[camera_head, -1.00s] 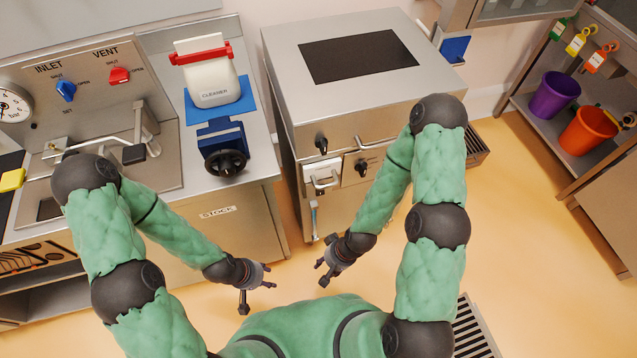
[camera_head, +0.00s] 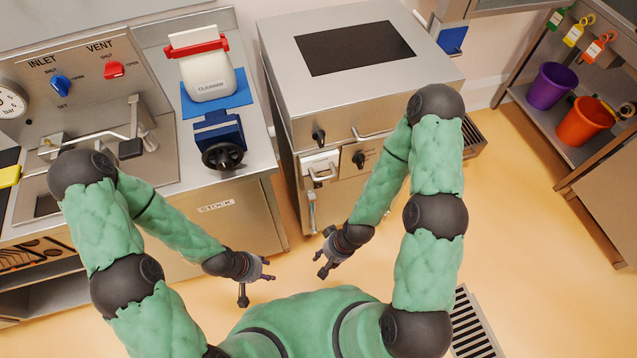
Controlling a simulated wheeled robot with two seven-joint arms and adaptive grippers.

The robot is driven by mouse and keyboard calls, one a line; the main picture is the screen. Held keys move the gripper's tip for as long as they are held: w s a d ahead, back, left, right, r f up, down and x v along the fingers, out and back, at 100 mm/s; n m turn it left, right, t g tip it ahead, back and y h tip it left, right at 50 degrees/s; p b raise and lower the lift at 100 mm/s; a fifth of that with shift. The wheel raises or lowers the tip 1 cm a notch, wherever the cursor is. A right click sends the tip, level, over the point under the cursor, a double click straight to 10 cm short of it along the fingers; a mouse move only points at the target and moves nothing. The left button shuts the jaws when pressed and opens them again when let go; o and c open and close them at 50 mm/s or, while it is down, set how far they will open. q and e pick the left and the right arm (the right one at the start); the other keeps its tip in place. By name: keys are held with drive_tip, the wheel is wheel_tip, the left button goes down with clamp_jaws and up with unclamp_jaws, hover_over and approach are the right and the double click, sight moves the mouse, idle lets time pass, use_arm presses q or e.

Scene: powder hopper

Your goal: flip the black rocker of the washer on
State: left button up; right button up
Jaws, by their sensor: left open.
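The washer appears to be the steel cabinet (camera_head: 290,85) with a dark panel on top, at the upper middle of the head view. My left gripper (camera_head: 258,287) is open and empty, low in front of my body, well short of the cabinet. My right gripper (camera_head: 321,265) hangs below the cabinet's front in the picture, apart from it. It holds nothing that I can see, and its finger opening is unclear.
On the left, a steel counter has a panel with blue (camera_head: 61,85) and red (camera_head: 113,69) knobs, and a cleaner bag (camera_head: 211,82) above a blue clamp with a black handwheel (camera_head: 222,153). A shelf at right holds purple (camera_head: 550,87) and orange (camera_head: 584,121) buckets. Floor between is free.

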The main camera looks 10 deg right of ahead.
drive_tip(key=shift+d, duration=0.1)
drive_tip(key=c, duration=0.5)
drive_tip(key=shift+s+d+f+m, duration=0.15)
drive_tip(key=shift+s+d+m, duration=0.1)
drive_tip(key=shift+m, duration=0.25)
clamp_jaws()
drive_tip(key=s+d+m+g+y+p, duration=0.25)
drive_tip(key=s+m+g, duration=0.2)
drive_tip(key=m, duration=0.85)
drive_tip(key=w+d+r+m+t+y+p, duration=0.2)
drive_tip(key=w+m+t, duration=0.5)
drive_tip(key=m, duration=0.7)
drive_tip(key=w+d+r+m+t+y+p, duration=0.3)
drive_tip(key=w+d+m+t, duration=0.4)
drive_tip(key=m, duration=0.7)
drive_tip(key=shift+r+m+t+y+p, duration=0.35)
drive_tip(key=shift+r+t+y, duration=0.2)
drive_tip(key=shift+r+y, duration=0.2)
drive_tip(key=shift+f, duration=0.1)
